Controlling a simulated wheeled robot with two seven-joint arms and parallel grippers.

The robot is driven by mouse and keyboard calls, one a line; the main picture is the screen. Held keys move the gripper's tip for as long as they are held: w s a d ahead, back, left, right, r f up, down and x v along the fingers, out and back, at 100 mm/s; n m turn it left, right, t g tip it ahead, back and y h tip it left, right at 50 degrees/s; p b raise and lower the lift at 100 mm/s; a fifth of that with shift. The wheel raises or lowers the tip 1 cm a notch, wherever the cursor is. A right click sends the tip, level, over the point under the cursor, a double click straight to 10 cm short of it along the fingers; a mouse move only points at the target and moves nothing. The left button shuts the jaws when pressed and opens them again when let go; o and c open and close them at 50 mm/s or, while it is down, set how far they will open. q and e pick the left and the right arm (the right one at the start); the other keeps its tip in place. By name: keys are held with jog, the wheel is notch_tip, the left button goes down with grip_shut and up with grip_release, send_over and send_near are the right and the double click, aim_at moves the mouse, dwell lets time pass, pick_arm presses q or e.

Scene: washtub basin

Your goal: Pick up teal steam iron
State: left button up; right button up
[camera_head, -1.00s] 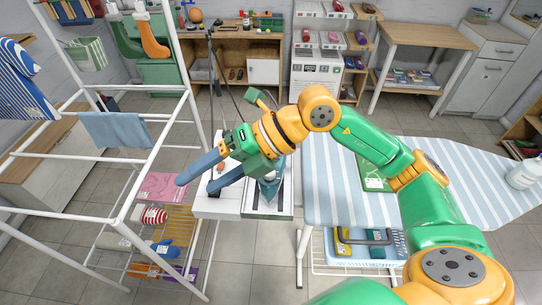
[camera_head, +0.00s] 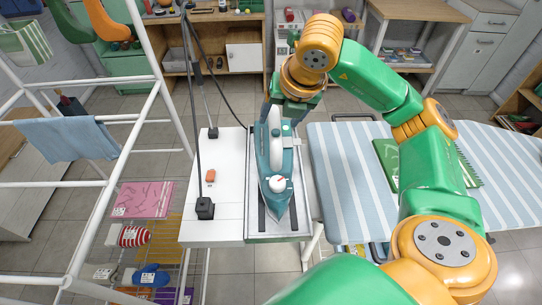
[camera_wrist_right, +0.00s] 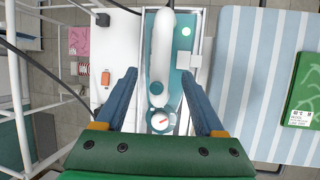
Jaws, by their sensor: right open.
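The teal steam iron (camera_head: 290,168) rests on the metal plate at the right end of the white board, its narrow tip toward the front. It has a white handle and a white dial. In the right wrist view the iron (camera_wrist_right: 158,91) lies between my finger lines. My right gripper (camera_head: 285,112) points down at the iron's far end, and its fingers are partly hidden. In the right wrist view the right gripper (camera_wrist_right: 160,76) has its fingers wide apart, one on each side of the iron. I cannot tell whether they touch it. My left gripper is not in view.
The white board (camera_head: 215,225) carries an orange switch (camera_head: 210,176) and black cord stands left of the iron. A striped ironing board (camera_head: 335,170) with a green cloth (camera_head: 388,158) lies close on the right. A white drying rack (camera_head: 125,150) stands at the left.

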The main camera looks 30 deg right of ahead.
aim_at(276, 127)
jog(key=p+x, duration=0.1)
jog(key=x, duration=0.4)
jog(key=shift+f+p, duration=0.4)
jog(key=shift+f, duration=0.2)
jog(key=shift+a, duration=0.1)
jog(key=c, duration=0.5)
grip_shut()
